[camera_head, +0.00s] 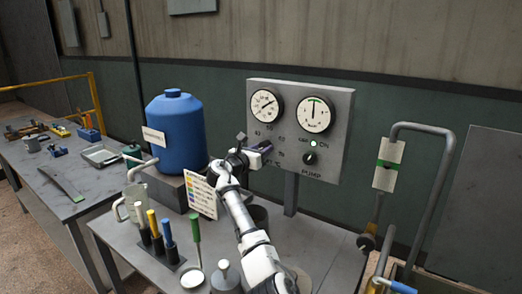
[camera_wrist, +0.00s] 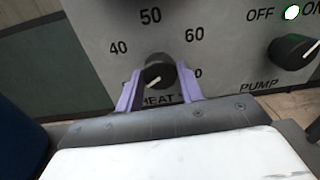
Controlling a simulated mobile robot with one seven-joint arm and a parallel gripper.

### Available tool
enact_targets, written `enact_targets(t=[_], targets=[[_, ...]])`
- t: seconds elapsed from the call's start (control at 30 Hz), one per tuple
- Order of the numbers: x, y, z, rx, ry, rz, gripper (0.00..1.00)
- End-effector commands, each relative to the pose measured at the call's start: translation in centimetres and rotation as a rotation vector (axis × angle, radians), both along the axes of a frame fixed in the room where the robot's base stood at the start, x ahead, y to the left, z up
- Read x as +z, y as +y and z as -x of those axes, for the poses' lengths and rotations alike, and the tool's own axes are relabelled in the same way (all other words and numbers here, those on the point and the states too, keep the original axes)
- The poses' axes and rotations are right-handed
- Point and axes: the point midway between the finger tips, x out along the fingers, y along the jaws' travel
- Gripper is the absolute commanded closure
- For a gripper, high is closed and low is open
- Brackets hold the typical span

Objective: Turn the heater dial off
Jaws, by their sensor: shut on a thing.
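The heater dial (camera_wrist: 158,72) is a round black knob on the grey panel, above a partly covered label reading HEAT. A short white mark on it slants toward the lower left. The numbers 40, 50 and 60 show around it; a lower right number is partly covered. My gripper (camera_wrist: 159,84) has its purple fingers on the left and right sides of the dial, shut on it. In the head view my gripper (camera_head: 262,148) is at the panel's lower left and hides the dial.
The grey panel (camera_head: 343,130) also carries two white gauges (camera_head: 265,106) (camera_head: 314,114) and a black pump knob (camera_wrist: 292,50) right of the dial, with a lit green lamp (camera_wrist: 292,12). A blue tank (camera_head: 178,135) stands left of my arm. Handled tools (camera_head: 160,240) stand in front.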

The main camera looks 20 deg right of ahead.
Motion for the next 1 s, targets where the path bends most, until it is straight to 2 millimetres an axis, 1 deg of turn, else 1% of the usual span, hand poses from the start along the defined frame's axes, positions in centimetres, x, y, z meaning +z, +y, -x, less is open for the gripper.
enact_targets(t=[0.27,0.3,0.43,0.77,0.87,1.0], targets=[[-0.1,0.0,0.0,-0.002,0.004,0.000,0.85],[-0.1,0.0,0.0,-0.002,0.004,0.000,0.59],[-0.1,0.0,0.0,-0.001,0.003,0.000,0.42],[-0.1,0.1,0.1,0.000,0.001,0.001,0.41],[-0.1,0.6,0.4,0.001,0.001,0.001,0.41],[-0.1,2.0,1.4,0.002,-0.001,-0.001,0.41]])
